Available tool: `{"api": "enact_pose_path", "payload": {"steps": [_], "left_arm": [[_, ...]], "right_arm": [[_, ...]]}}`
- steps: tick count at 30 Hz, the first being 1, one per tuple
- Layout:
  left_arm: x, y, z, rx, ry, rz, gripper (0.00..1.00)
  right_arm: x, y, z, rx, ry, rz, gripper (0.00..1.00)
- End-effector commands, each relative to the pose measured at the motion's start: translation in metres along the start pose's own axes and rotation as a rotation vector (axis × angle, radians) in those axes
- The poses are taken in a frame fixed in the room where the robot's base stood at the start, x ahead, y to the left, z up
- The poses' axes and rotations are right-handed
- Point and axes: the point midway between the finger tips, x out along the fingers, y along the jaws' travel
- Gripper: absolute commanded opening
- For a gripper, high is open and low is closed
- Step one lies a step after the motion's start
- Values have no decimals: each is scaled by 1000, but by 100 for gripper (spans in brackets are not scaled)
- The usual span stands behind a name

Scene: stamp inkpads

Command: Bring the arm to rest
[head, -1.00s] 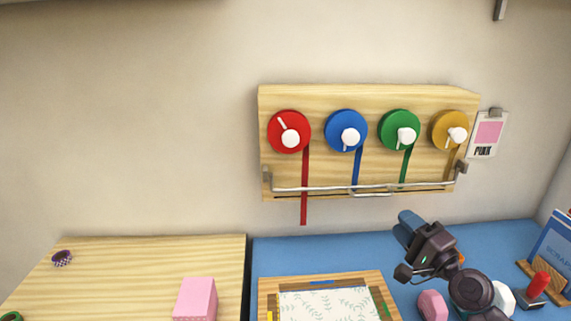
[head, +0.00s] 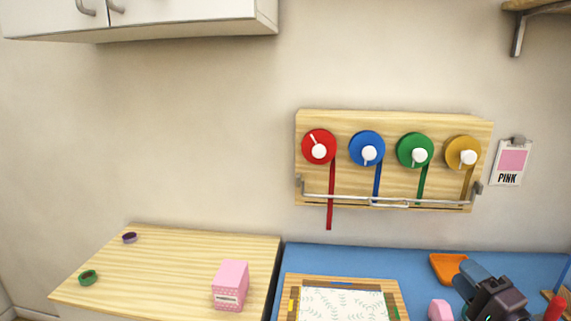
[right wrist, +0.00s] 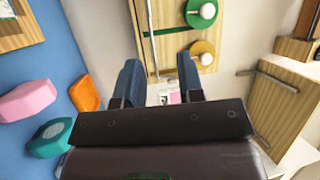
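My right gripper (head: 472,272) is low at the right of the head view, over the blue mat (head: 395,260), beside the orange dish (head: 447,264). In the right wrist view its two blue fingers (right wrist: 159,78) are well apart with nothing between them. Beyond them are the wall and a small pink card (right wrist: 172,96). The orange dish (right wrist: 86,94) lies left of the fingers there. My left gripper is in neither view.
A spool board (head: 395,178) with a rail hangs on the wall. A framed patterned sheet (head: 343,303) lies on the mat, near a pink block (head: 440,309) and a red-handled stamp (head: 556,306). A pink box (head: 230,285) stands on the largely clear wooden top (head: 175,262) at left.

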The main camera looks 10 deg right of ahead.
Motion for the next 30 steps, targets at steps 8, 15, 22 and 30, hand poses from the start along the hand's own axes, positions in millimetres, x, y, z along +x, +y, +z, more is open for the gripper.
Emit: {"api": "enact_pose_path", "payload": {"steps": [8, 15, 22, 30], "left_arm": [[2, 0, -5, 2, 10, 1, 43], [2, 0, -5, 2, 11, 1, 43], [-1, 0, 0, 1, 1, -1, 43], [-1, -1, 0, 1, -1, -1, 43]], "right_arm": [[2, 25, 7, -490, 7, 105, 35], [-22, 88, 41, -941, -77, 286, 35], [-83, 162, 95, -1335, -264, 472, 35], [-185, 224, 171, -1481, -509, 625, 35]]}}
